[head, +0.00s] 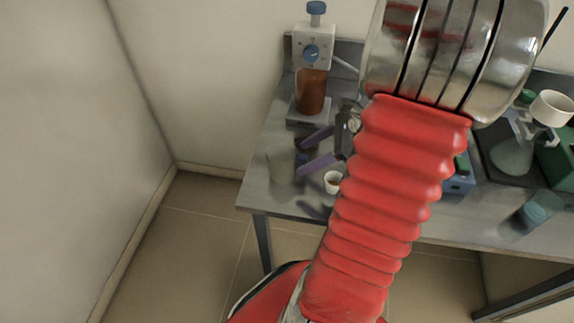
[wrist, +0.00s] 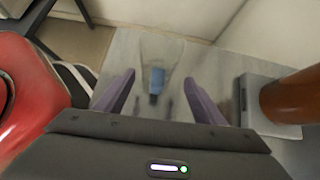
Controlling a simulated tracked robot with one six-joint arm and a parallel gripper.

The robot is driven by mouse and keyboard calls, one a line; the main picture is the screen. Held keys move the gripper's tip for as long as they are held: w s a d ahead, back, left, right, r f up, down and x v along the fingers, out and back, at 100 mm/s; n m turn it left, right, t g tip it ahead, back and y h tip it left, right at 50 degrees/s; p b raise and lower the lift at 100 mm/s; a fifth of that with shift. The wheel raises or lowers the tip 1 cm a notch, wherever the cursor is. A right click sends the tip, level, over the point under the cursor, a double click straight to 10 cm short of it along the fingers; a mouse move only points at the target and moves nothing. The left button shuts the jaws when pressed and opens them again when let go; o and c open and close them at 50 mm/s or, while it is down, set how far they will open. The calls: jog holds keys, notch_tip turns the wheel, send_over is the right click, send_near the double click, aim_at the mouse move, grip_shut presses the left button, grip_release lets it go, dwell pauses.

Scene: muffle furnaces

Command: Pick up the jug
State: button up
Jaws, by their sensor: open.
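The jug, a clear, faint vessel (head: 281,166), stands near the left end of the grey bench. In the wrist view its see-through body (wrist: 160,48) is ahead of my fingers, with a blue part (wrist: 157,80), seemingly its handle, facing me. My gripper (head: 302,159) has two purple fingers spread apart, pointing left at the jug. In the wrist view the open fingers (wrist: 159,78) are on either side of the blue part, with gaps on both sides. I cannot tell whether they touch the jug.
A dispenser with an amber bottle (head: 312,92) stands behind my gripper; its brown bottle also shows in the wrist view (wrist: 291,95). A small white cup (head: 333,182) is near the front. A flask (head: 512,155) and teal vessel (head: 541,207) are at the right.

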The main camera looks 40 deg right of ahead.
aim_at(289, 164)
jog(key=shift+x, duration=0.95)
jog(key=shift+a+x, duration=0.15)
jog(key=shift+x, duration=1.15)
jog(key=shift+a+x, duration=0.15)
jog(key=shift+x, duration=1.15)
jog(key=shift+r, duration=0.2)
jog(key=shift+c, duration=0.7)
jog(key=c, duration=0.6)
